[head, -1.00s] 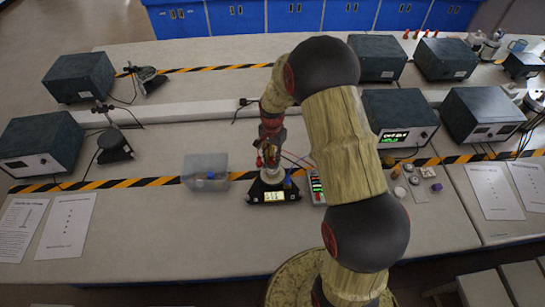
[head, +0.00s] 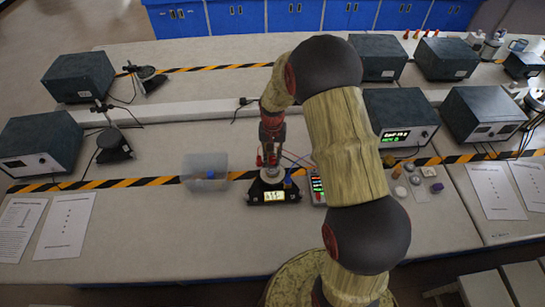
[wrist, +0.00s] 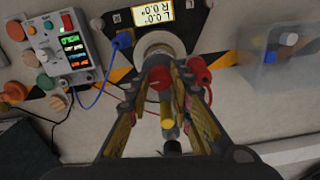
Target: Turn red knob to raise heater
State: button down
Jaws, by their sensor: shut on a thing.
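The red knob (wrist: 160,77) sits between my finger tips in the wrist view, above a round pale disc (wrist: 160,45) on a black device. My gripper (wrist: 168,75) is shut on the red knob; the exact contact is partly hidden by the fingers. In the head view my gripper (head: 271,160) reaches down from above onto the device, whose lit display (head: 274,196) faces the front. A yellow-tipped post (wrist: 168,124) shows between the fingers. I cannot tell which part is the heater.
A red plug (wrist: 200,74) is close beside the right finger, and a blue plug (wrist: 122,40) with a cable is on the left. A control box (wrist: 62,45) with buttons stands left of the device. A clear bin (head: 204,172) stands left of it in the head view.

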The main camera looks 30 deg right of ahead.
jog(key=n, duration=0.4)
jog(key=shift+n, duration=0.3)
jog(key=n, duration=0.4)
jog(key=shift+n+b, duration=0.3)
jog(key=shift+b, duration=0.1)
jog(key=n, duration=0.4)
jog(key=shift+n, duration=2.1)
jog(key=c, duration=1.8)
grip_release()
jog(key=shift+c, duration=0.2)
jog(key=shift+r, duration=0.1)
